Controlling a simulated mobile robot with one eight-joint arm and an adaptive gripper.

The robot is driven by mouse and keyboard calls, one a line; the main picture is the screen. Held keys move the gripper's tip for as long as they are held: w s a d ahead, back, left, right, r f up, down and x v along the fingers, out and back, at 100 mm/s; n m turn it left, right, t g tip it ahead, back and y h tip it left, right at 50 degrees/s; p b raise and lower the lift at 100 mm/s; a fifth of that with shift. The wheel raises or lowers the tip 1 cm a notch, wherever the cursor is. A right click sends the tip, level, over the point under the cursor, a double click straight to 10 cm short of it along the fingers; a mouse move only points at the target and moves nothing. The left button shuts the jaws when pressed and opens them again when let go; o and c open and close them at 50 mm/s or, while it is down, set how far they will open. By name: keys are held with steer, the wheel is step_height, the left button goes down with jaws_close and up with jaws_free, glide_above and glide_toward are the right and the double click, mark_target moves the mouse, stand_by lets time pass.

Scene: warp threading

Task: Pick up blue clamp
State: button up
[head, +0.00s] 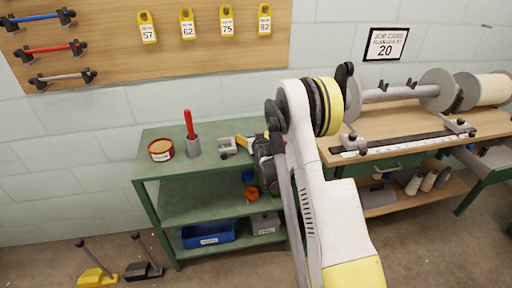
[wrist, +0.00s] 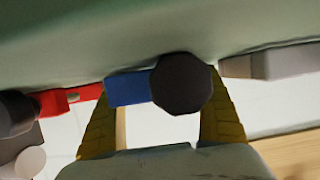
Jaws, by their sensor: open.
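The blue clamp (wrist: 128,89) shows in the wrist view as a blue block with a dark many-sided knob (wrist: 182,84) at its right end. My gripper (wrist: 163,80) has two yellow fingers, open and apart. In the picture the clamp lies across the space between them; I cannot tell whether either finger touches it. In the head view my gripper (head: 245,143) is over the right part of the green bench top, partly hidden by my arm. I cannot pick out the clamp there.
A red piece (wrist: 72,99) lies left of the blue clamp and a grey piece (wrist: 270,62) right of it, both close to the fingers. The green bench (head: 158,172) also bears a tin (head: 160,150) and a red-handled tool (head: 190,128). A wooden workbench (head: 485,128) stands right.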

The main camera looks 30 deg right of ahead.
steer(key=c, duration=1.5)
steer(key=shift+r, duration=0.1)
